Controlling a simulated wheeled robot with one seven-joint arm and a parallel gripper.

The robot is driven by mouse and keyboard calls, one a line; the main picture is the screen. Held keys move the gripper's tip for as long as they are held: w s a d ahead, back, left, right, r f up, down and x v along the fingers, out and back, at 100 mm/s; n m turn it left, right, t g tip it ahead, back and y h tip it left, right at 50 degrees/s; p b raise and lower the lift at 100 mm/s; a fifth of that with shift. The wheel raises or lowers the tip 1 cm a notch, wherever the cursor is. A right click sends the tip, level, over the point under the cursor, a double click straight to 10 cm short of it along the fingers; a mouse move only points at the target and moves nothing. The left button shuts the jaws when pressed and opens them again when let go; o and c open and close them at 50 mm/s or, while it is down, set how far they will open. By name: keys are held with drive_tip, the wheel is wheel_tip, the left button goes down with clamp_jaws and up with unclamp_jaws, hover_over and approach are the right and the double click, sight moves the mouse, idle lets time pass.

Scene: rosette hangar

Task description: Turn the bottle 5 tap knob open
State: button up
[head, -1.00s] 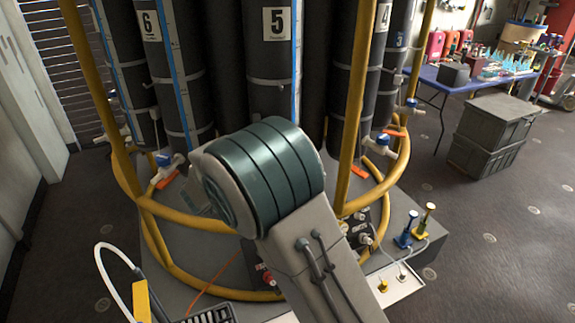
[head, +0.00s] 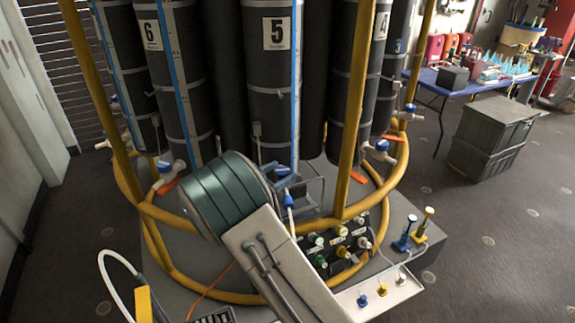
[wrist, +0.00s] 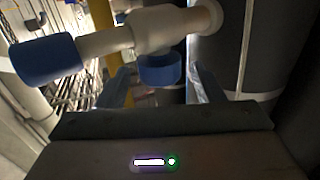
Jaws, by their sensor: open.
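Bottle 5 (head: 270,95) is the tall dark cylinder with a white "5" label in the middle of the rack in the head view. In the wrist view its tap shows as a white pipe body (wrist: 160,28) with a blue knob (wrist: 160,70) and a larger blue end piece (wrist: 45,62) at left. My gripper (wrist: 162,84) is open, its two fingers apart on either side of the blue knob in the picture. Whether they touch it I cannot tell. In the head view my arm partly hides the tap area.
Yellow rails (head: 356,110) ring the bottles close to my arm. Bottle 6 (head: 178,90) and bottle 4 (head: 352,80) stand on either side. A panel of small knobs (head: 335,245) is at the lower right. Grey crates (head: 490,135) and a blue table (head: 430,76) stand farther right.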

sight(288, 168)
drive_tip(key=shift+p+x, duration=0.3)
drive_tip(key=shift+x, duration=1.35)
drive_tip(key=c, duration=1)
